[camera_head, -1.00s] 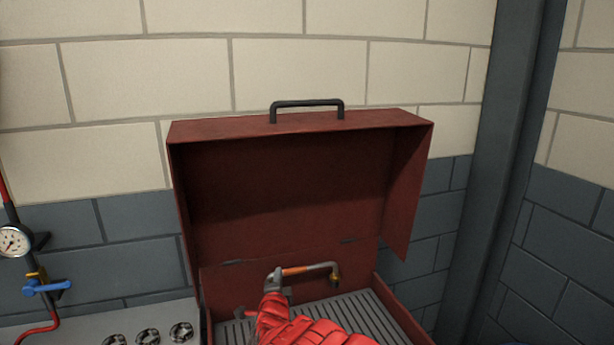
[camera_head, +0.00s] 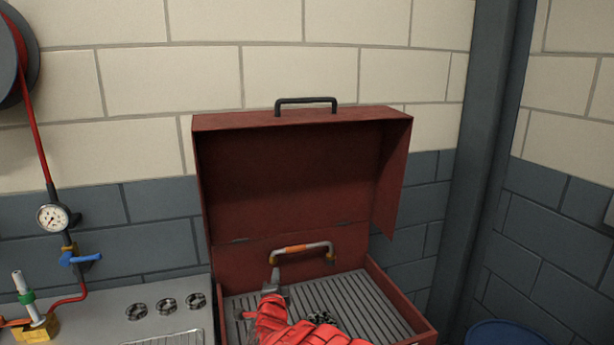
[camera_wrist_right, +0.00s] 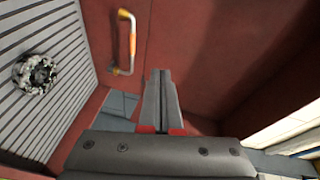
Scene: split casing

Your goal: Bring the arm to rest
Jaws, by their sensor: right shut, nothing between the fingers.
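My right gripper (camera_head: 275,278) reaches into the open red case from the front, its arm in a red sleeve. In the right wrist view its two fingers (camera_wrist_right: 162,95) are shut together with nothing between them. The fingers are apart from the orange and grey handle (camera_head: 303,248), which is on the case's inner back wall and also shows in the right wrist view (camera_wrist_right: 130,42). My left gripper is not in view.
The red case (camera_head: 290,180) stands open with its lid up and a ribbed grey floor. A dark speckled round part (camera_wrist_right: 36,74) lies on that floor. To the left are a grey bench (camera_head: 110,305), a gauge (camera_head: 54,217) and a blue valve (camera_head: 80,259). A blue drum (camera_head: 508,334) stands at the lower right.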

